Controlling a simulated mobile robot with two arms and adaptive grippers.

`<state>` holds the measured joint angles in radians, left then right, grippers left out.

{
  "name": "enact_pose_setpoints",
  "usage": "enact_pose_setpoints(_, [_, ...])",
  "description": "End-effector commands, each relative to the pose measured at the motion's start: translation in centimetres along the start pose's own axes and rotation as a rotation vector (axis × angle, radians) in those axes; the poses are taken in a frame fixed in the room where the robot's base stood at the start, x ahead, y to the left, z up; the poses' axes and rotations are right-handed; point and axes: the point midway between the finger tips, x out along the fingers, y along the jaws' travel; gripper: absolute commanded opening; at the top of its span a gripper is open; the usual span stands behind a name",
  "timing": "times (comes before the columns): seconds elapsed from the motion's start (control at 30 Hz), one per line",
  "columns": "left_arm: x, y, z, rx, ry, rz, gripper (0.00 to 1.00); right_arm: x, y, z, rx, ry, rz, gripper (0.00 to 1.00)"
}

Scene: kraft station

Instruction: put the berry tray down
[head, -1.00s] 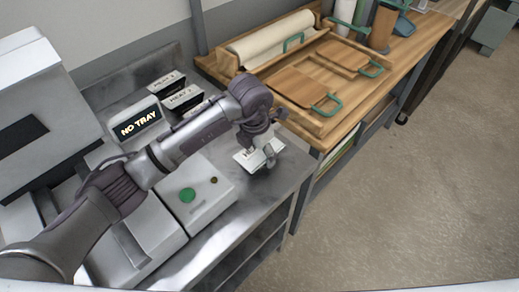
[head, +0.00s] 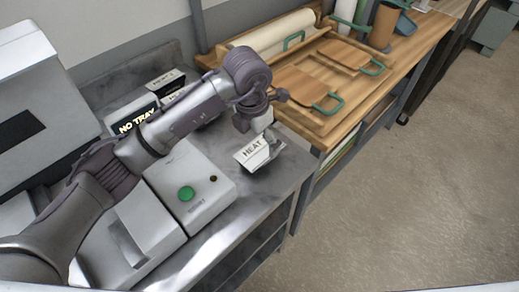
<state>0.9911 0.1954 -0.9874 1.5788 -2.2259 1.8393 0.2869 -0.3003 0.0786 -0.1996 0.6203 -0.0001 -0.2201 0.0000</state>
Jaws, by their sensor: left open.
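A small white tray or carton marked "HEAT" (head: 258,152) lies tilted in the picture on the grey metal counter, near its right edge. I cannot see its contents, so I cannot tell if it is the berry tray. My left gripper (head: 259,121) is just above and behind its far edge, open, with its fingers small and partly hidden by the wrist. I cannot tell whether a fingertip still touches the carton. My right gripper is not in view.
A white box with a green button (head: 186,193) stands left of the carton. A "NO TRAY" display (head: 136,118) is partly behind my arm. A wooden bench (head: 330,135) with boards with green handles (head: 305,87) adjoins at the right. Bare counter (head: 283,172) shows beside the carton.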

Motion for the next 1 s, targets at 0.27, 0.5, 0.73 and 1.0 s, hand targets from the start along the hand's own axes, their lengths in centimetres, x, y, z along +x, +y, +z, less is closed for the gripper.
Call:
enact_pose_setpoints(0.27, [-5.3, 0.0, 0.1, 0.0, -0.003, 0.003, 0.99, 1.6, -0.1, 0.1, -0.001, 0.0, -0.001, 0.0])
enact_pose_setpoints(0.5, [-6.9, 0.0, 0.0, 0.0, 0.0, -0.001, 0.99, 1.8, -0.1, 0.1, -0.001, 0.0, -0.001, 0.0])
enact_pose_setpoints(0.73, [-7.0, 0.0, 0.0, -0.001, 0.0, -0.001, 0.99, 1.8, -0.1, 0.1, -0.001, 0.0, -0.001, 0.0])
enact_pose_setpoints(1.0, [-7.0, 0.0, 0.0, -0.001, 0.0, -0.001, 0.99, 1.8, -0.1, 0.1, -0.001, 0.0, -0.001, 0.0])
